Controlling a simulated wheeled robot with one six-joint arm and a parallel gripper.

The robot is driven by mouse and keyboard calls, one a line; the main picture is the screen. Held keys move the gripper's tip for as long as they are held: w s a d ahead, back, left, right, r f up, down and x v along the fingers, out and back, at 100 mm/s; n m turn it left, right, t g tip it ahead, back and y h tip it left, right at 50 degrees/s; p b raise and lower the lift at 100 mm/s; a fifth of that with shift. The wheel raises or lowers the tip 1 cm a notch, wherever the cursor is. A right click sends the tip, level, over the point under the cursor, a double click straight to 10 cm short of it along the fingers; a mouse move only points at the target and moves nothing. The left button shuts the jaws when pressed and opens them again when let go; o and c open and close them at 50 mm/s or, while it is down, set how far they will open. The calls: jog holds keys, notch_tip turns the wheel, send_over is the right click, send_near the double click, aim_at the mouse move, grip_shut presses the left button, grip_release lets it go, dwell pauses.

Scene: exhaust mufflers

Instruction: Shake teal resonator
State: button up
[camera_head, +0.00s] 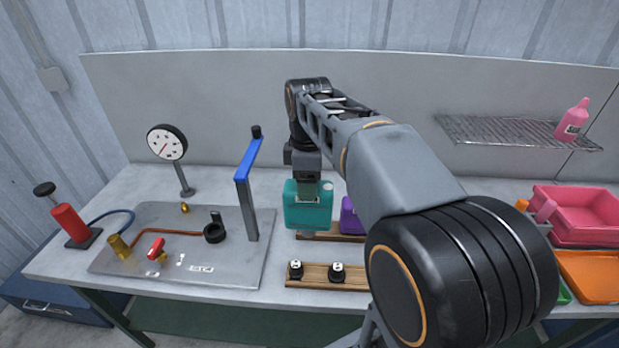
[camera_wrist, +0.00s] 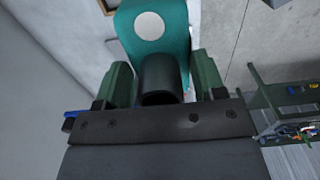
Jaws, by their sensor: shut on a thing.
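The teal resonator (camera_head: 308,208) is a boxy body beneath my gripper (camera_head: 307,180) in the head view, near the middle of the bench. In the wrist view the teal resonator (camera_wrist: 178,22) shows a pale round spot, and a dark cylindrical neck lies between the two green fingers of my gripper (camera_wrist: 160,78). The fingers are shut on the neck. The resonator looks roughly upright, at the left end of the rear wooden rack (camera_head: 318,237). I cannot tell whether its bottom touches the rack.
A purple body (camera_head: 349,217) stands close on the right, partly hidden by my arm. A front wooden rack (camera_head: 315,282) carries small black fittings. A blue-handled post (camera_head: 247,185) rises from the metal plate (camera_head: 215,263) on the left.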

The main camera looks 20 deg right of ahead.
aim_at(308, 205)
notch_tip(308, 205, down, 5)
jog(key=shift+r+b, duration=0.1)
jog(key=shift+b, duration=1.15)
notch_tip(308, 205, up, 7)
jog(key=p, duration=0.6)
jog(key=shift+r+p, duration=0.15)
jog(key=shift+p, duration=0.15)
notch_tip(308, 205, down, 7)
jog(key=b, duration=0.5)
notch_tip(308, 205, up, 7)
jog(key=p, duration=0.6)
notch_tip(308, 205, down, 7)
jog(key=b, duration=0.5)
notch_tip(308, 205, up, 7)
jog(key=p, duration=0.6)
notch_tip(308, 205, down, 8)
jog(key=b, duration=0.5)
jog(key=shift+r+b, duration=0.25)
jog(key=shift+b, duration=0.1)
jog(key=shift+r, duration=0.15)
